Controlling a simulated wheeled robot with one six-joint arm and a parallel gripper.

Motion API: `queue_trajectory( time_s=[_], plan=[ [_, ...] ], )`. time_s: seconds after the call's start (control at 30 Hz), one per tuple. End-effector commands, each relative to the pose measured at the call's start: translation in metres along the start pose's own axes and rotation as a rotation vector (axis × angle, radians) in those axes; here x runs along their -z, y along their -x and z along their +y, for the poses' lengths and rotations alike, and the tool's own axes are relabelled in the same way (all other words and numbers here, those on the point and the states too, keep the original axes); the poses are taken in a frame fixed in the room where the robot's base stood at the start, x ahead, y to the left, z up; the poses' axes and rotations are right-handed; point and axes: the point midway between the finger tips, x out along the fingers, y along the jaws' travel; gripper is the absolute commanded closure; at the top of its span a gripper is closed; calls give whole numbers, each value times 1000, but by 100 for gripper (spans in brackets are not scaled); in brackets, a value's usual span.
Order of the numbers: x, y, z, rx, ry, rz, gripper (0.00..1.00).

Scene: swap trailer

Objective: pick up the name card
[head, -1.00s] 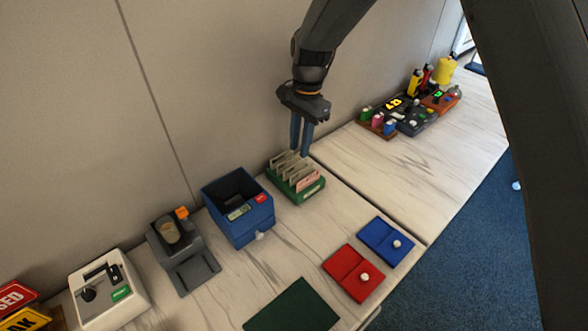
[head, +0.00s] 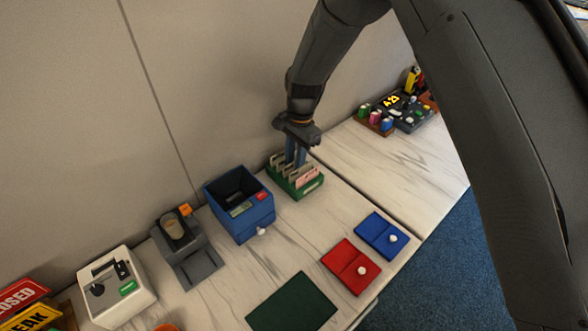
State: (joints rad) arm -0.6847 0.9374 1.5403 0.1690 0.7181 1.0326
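The name cards (head: 307,175) stand upright in a row of slots in a green card holder (head: 312,189) on the marbled counter; one at the front looks pinkish, the others beige. Which of them is the name card I cannot tell. My gripper (head: 295,158) points down over the holder, with its blue fingers reaching down among the cards at the back. The fingertips are hidden behind the cards, so I cannot see whether they touch or hold one.
A blue box (head: 252,221) stands just left of the holder, and a grey machine (head: 190,262) beyond it. A red tray (head: 343,278) and a blue tray (head: 372,236) lie in front, near a dark green mat (head: 292,305). The wall is close behind.

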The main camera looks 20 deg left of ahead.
Motion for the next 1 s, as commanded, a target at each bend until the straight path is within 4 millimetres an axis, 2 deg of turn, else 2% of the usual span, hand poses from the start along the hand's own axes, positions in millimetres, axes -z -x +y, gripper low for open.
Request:
queue_trajectory(
  time_s=[0.3, 0.43, 0.47, 0.87, 1.0],
  plan=[
    [0, -2, 0, -1, 0, 0, 76],
    [0, -2, 0, -1, 0, 0, 98],
    [0, -2, 0, -1, 0, 0, 100],
    [0, -2, 0, -1, 0, 0, 100],
    [0, 5, 0, 1, 0, 1, 100]
  ],
)
